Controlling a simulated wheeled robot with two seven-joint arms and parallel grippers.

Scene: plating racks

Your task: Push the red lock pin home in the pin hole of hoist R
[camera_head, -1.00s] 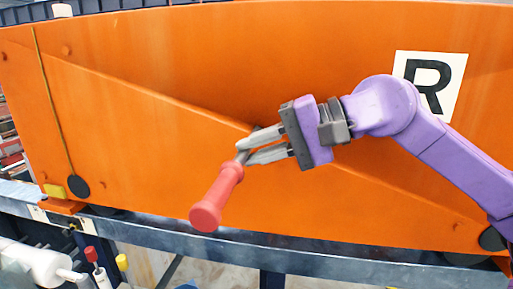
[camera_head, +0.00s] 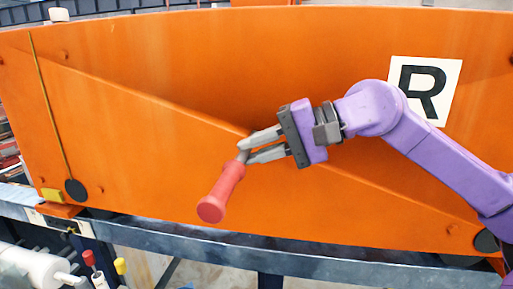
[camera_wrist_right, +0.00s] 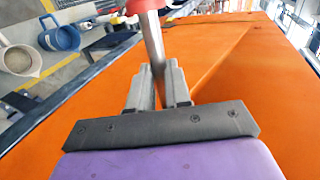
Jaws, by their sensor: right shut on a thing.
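The red lock pin (camera_head: 221,191) has a red handle with a round end and a grey metal shank. My right gripper (camera_head: 250,149) is shut on its shank, and the handle hangs down and to the left in front of the orange hoist panel. In the right wrist view the pin's metal shank (camera_wrist_right: 152,42) stands between the fingers (camera_wrist_right: 158,88), with part of the red handle at the top edge. Hoist R is the large orange panel (camera_head: 300,50) with a white R label (camera_head: 424,90). I cannot make out its pin hole. My left gripper is not in view.
A blue-grey rail (camera_head: 220,248) runs below the panel. A yellow block (camera_head: 52,195) and a black disc (camera_head: 75,190) sit at its lower left. Small red- and yellow-topped items (camera_head: 90,259) stand at the bottom left. The wrist view shows a blue jug (camera_wrist_right: 60,38).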

